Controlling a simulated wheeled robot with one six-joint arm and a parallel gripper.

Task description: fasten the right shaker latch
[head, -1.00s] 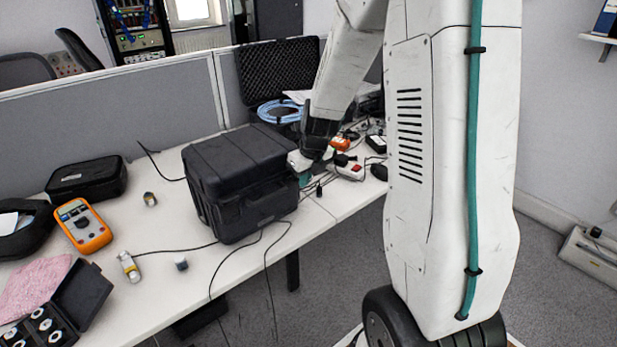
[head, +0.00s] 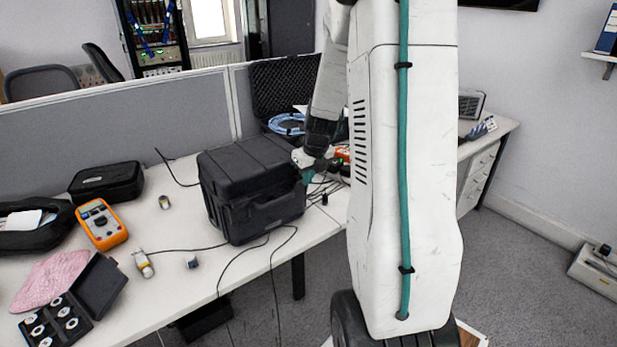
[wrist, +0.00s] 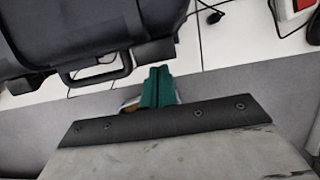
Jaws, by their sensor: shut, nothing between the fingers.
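The black shaker case (head: 262,212) stands on the white table with its lid down. In the wrist view its dark side (wrist: 85,25) fills the upper left, with a carry handle (wrist: 98,72) on the near face. A dark block at the case's near right corner (wrist: 155,52) may be the right latch; I cannot tell whether it is fastened. My gripper (wrist: 157,72) has its green fingers together and empty, just beside that corner. In the head view my gripper (head: 307,176) is at the case's right side, and my arm hides part of the area behind it.
Cables and a red-and-white device (wrist: 298,6) lie right of the case. An orange multimeter (head: 101,224), a black pouch (head: 106,182) and an open black box of round parts (head: 98,287) are to the left. The table's front edge is close to the case.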

